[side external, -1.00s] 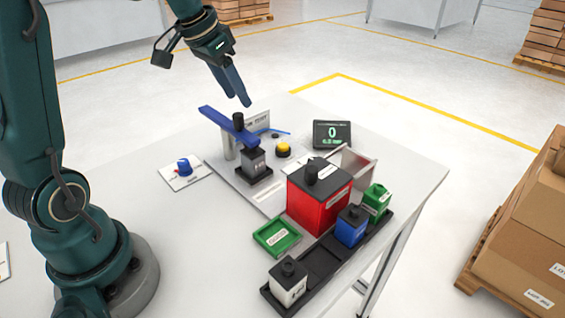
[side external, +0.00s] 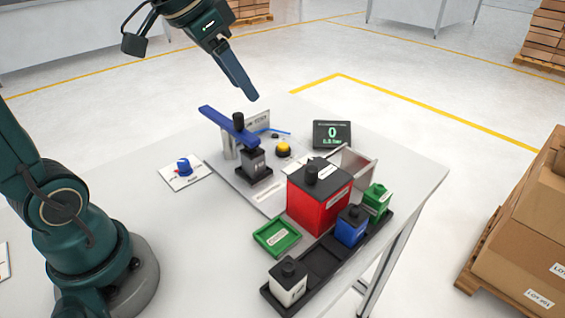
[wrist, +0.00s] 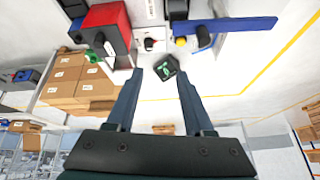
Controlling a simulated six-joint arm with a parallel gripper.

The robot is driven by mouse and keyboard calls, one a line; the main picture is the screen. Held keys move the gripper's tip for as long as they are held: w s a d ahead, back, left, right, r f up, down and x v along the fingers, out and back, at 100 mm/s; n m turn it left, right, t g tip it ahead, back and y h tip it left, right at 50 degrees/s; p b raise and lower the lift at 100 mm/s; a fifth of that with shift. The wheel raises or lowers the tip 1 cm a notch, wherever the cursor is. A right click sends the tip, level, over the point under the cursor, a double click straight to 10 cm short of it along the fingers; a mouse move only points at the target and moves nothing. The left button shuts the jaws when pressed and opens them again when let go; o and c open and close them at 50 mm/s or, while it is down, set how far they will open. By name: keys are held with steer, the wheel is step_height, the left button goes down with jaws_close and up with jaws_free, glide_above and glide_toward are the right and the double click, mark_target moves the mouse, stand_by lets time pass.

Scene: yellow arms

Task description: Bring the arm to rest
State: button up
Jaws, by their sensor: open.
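My gripper (side external: 247,92) hangs in the air above the far edge of the table, beyond the blue bar, touching nothing. In the wrist view my gripper (wrist: 154,78) has its two fingers spread apart with nothing between them. The lower part of my arm stands at the left of the table. In the side view the two fingers nearly overlap.
The white table (side external: 410,165) carries a blue bar (side external: 228,124) over a dark block, a yellow button (side external: 283,149), a display (side external: 332,134), a red box (side external: 318,197), a green tray (side external: 277,238) and a black rack (side external: 322,262) with small blocks. Cartons (side external: 520,235) stand right.

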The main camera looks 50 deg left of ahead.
steer(key=s+d+f+n, duration=0.1)
steer(key=s+d+f, duration=0.1)
steer(key=s, duration=0.4)
steer(key=s+d+f+n, duration=0.1)
steer(key=s+d+f, duration=0.1)
steer(key=s+f, duration=0.3)
steer(key=shift+s+d, duration=0.4)
steer(key=shift+s, duration=0.45)
